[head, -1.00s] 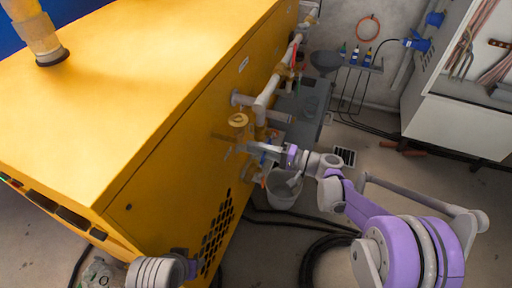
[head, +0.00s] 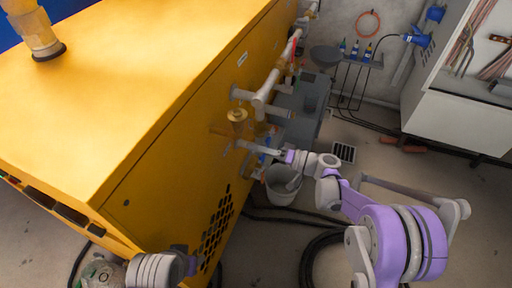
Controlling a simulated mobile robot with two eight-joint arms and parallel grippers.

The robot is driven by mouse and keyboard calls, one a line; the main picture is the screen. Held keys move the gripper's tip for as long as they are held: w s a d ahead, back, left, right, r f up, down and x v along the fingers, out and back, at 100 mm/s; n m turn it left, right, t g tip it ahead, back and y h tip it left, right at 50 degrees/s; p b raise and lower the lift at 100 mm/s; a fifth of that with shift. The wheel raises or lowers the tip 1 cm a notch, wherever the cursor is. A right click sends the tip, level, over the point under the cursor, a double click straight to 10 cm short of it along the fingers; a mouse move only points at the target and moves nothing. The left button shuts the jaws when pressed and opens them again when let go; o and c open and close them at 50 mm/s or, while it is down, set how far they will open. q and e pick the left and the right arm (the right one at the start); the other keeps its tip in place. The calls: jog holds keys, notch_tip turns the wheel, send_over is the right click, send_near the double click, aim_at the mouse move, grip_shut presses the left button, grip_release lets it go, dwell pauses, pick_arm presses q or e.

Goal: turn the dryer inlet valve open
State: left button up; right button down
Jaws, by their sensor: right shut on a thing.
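The dryer inlet valve appears to be the brass-coloured fitting on the yellow cabinet's right side, below a round brass cap (head: 237,115). A pale grey bar, apparently its lever (head: 257,148), sticks out to the right. My right gripper (head: 277,154) is shut at the outer end of this bar. The fingers are small and partly blend with the bar, so the exact contact is hard to see. A link of my left arm shows at the bottom edge; its gripper is not visible.
The yellow cabinet (head: 120,90) fills the left. Pale pipework (head: 268,90) runs along its side above the valve. A light bucket (head: 283,187) stands on the floor below my right gripper. Black hoses (head: 290,215) lie on the floor. A white cabinet (head: 455,120) stands at right.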

dwell(0.4)
jog(key=c, duration=0.8)
grip_release()
jog(key=p+v, duration=0.1)
jog(key=v, duration=0.9)
jog(key=shift+s+d, duration=0.1)
jog(key=shift+d, duration=0.3)
